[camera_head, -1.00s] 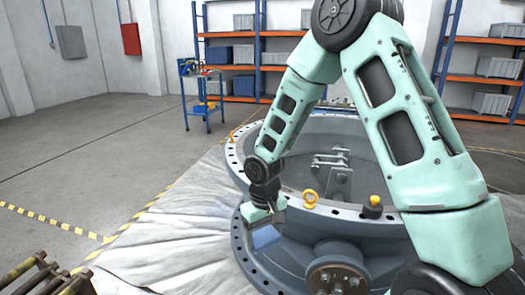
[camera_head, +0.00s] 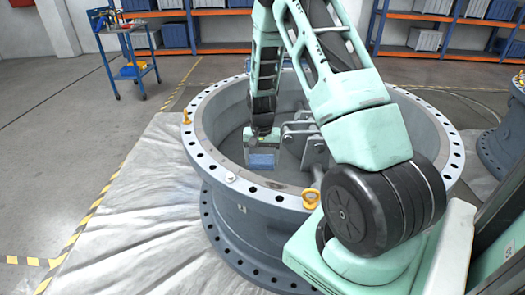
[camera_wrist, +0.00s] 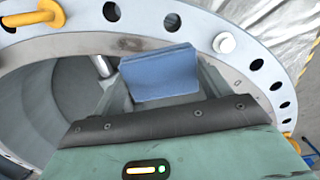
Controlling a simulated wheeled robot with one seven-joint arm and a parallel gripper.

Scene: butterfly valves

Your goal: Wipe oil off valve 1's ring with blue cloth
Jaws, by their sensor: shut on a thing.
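A large grey valve with a pale, bolt-holed ring (camera_head: 225,170) fills the middle of the head view. Its number cannot be read. My gripper (camera_head: 262,146) is shut on a folded blue cloth (camera_head: 262,161), inside the ring's opening and apart from the near rim. In the wrist view the cloth (camera_wrist: 160,76) sticks out ahead of my gripper (camera_wrist: 158,96), and the ring (camera_wrist: 150,22) lies beyond it. A brownish smudge (camera_wrist: 130,44) shows on the ring's inner band, up and left of the cloth.
A yellow eyebolt (camera_head: 310,198) and a white cap (camera_head: 230,177) stand on the near rim. Metal brackets (camera_head: 300,135) rise inside the valve. Another valve (camera_head: 497,140) stands at the right. Pale sheeting (camera_head: 160,200) covers the floor at left.

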